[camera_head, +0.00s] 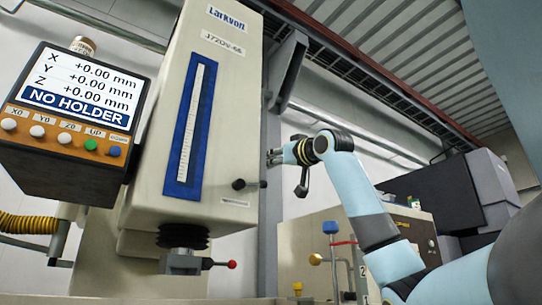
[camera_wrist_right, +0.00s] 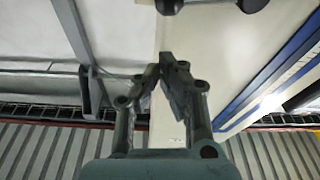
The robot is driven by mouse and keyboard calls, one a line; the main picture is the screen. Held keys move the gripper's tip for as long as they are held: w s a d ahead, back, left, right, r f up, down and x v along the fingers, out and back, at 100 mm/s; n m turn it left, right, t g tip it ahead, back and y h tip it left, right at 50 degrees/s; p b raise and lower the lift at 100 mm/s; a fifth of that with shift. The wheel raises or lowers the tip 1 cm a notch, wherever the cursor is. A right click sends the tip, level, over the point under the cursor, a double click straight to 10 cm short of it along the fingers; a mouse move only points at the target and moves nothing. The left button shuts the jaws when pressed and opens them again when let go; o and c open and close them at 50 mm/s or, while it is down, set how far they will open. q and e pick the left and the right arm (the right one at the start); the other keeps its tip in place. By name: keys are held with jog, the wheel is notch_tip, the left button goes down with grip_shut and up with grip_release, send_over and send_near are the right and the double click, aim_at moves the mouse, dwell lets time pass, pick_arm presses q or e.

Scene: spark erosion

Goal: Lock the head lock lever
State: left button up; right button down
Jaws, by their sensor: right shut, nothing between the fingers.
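A black lever with a round knob (camera_head: 238,184) sticks out low on the right part of the beige machine head (camera_head: 222,110), above a small label plate. I take it to be the head lock lever. It lies about level. In the right wrist view a dark round knob (camera_wrist_right: 252,5) and a second dark end show at the top edge, partly cut off. My right gripper (camera_head: 272,157) is shut and empty, just right of the head and a little above the lever, apart from it. In the wrist view its fingertips (camera_wrist_right: 167,62) meet below the lever. My left gripper is out of view.
A display box (camera_head: 78,90) reading "NO HOLDER" hangs at the left. Below the head, a chuck (camera_head: 183,262) carries a small lever with a red ball (camera_head: 232,264). A beige cabinet (camera_head: 310,240) stands behind my right arm. A grey upright post is close behind the gripper.

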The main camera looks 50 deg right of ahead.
pick_arm(q)
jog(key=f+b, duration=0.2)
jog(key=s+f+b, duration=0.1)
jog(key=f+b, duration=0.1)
jog(key=b, duration=0.1)
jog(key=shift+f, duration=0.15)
pick_arm(e)
jog(key=v, duration=1)
jog(key=shift+r, duration=0.3)
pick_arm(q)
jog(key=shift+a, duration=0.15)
pick_arm(e)
jog(key=shift+s+a, duration=0.1)
jog(key=shift+s, duration=0.05)
